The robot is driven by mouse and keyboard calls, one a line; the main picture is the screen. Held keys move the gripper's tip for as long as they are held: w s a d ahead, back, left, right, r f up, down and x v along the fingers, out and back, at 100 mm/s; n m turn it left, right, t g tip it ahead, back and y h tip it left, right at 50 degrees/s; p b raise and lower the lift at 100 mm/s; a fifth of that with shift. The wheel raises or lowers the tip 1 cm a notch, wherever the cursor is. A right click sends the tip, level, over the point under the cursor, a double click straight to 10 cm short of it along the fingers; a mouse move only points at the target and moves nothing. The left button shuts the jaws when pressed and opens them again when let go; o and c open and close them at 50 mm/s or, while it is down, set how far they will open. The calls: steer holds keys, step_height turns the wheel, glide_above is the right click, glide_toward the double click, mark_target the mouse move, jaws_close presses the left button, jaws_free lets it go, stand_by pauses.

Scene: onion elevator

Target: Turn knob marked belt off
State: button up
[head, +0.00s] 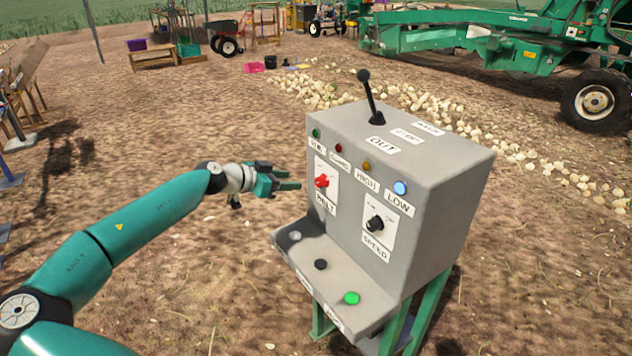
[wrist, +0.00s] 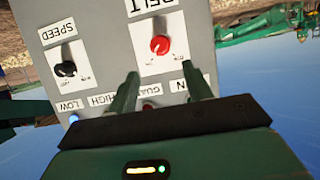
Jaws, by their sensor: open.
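The red belt knob (head: 322,181) sits on a white plate labelled BELT on the front face of the grey control box (head: 455,190). In the wrist view the box is upside down, and the red knob (wrist: 160,45) shows just beyond and between my fingertips. My gripper (head: 288,180) is open and empty, to the left of the knob and apart from it in the head view. Its two green fingers (wrist: 167,82) point toward the knob in the wrist view. The knob's exact setting is too small to read.
A black speed knob (head: 375,223) is right of the belt knob. Indicator lights, including a lit blue one (head: 400,187), line the panel above. A black lever (head: 368,98) stands on top. A lower shelf carries a green button (head: 351,298). Open soil lies left of the box.

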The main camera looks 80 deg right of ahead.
mark_target(317, 181)
steer(key=x, duration=1)
steer(key=shift+s+d+f, duration=0.1)
steer(key=shift+s+f, duration=0.05)
steer(key=c, duration=1)
